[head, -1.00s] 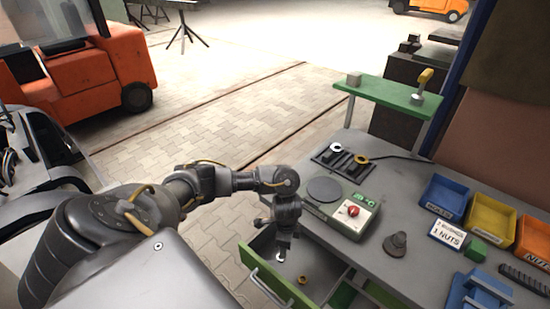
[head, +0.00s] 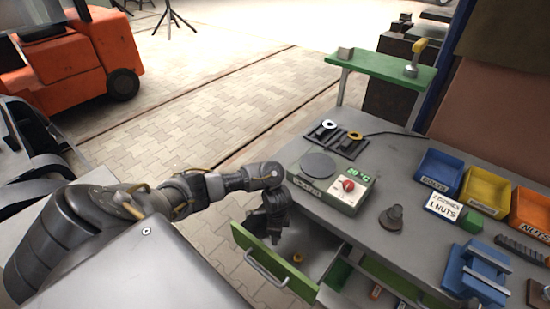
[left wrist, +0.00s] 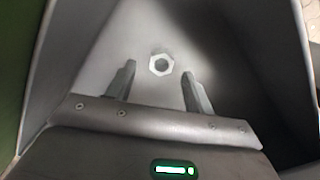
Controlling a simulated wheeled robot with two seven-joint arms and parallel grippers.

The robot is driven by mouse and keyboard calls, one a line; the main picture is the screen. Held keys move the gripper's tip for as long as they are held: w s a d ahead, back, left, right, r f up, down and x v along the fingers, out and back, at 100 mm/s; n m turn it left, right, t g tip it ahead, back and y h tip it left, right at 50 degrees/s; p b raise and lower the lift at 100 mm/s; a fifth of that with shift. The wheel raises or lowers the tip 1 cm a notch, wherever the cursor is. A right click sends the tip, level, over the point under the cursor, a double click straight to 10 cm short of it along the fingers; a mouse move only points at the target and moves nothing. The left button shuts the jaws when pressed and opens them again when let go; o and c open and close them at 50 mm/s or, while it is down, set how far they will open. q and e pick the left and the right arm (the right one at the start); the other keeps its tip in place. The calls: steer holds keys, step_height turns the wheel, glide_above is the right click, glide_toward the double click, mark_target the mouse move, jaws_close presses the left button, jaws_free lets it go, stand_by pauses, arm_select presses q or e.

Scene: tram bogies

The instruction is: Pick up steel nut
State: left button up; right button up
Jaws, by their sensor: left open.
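The steel nut (left wrist: 161,64) is a light grey hexagon with a hole. It lies on the grey floor of the open drawer (left wrist: 95,62). In the left wrist view it sits just beyond and between my two fingertips, with clear space on both sides. My left gripper (left wrist: 158,82) is open and empty, pointing down. In the head view my left gripper (head: 273,238) hangs over the left part of the green-fronted drawer and hides the steel nut. My right gripper is not in view.
A brass nut (head: 298,257) lies in the same drawer, to the right of my gripper. The drawer's green front (head: 262,256) and its side walls stand close around. The workbench above holds a scale (head: 345,187), a dark weight (head: 394,217), and blue, yellow and orange bins (head: 437,172).

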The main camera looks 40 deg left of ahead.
arm_select(q)
step_height(320, 180, down, 2)
steer(key=shift+f, duration=0.1)
jaws_close()
stand_by(0.4)
steer(key=shift+w, duration=0.1)
